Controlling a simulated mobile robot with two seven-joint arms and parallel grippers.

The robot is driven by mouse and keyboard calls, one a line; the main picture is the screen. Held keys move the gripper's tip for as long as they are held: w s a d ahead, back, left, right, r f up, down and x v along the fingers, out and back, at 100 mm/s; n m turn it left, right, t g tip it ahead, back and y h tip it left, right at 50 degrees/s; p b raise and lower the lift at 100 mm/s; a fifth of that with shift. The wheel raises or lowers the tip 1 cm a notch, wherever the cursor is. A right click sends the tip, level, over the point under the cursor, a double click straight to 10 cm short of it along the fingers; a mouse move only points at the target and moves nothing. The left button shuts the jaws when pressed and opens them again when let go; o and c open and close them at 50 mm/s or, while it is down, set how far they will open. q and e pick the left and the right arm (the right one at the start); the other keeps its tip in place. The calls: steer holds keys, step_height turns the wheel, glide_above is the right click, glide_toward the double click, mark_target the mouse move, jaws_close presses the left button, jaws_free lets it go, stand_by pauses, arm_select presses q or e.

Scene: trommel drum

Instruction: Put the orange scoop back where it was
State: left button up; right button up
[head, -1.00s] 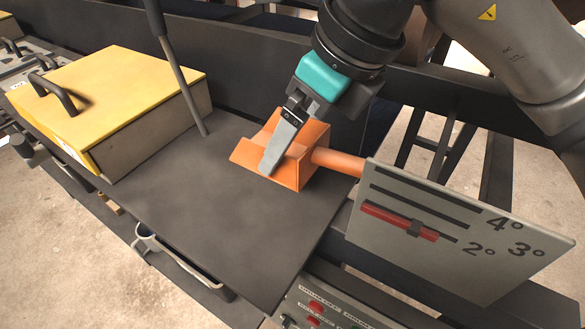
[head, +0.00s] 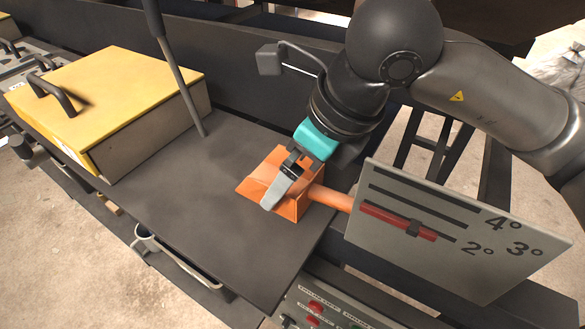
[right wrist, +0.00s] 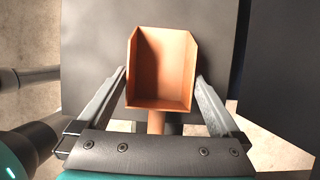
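The orange scoop (head: 298,208) is over the right part of the dark grey deck (head: 190,210) in the head view, handle pointing right behind the scale panel. My right gripper (head: 272,196) has its fingers along the scoop's two sides. In the right wrist view the scoop (right wrist: 162,70) lies between the two fingertips, its open side facing the camera and its handle towards the gripper. The fingertips appear to press on its side walls. I cannot tell whether its underside touches the deck. My left gripper is not in view.
A yellow-lidded box (head: 110,85) stands on the left of the deck. A grey scale panel (head: 450,240) with a red slider stands at the right, close to the scoop's handle. The deck's middle is clear.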

mark_target(325, 190)
steer(key=shift+r, duration=0.1)
steer(key=v, duration=1.2)
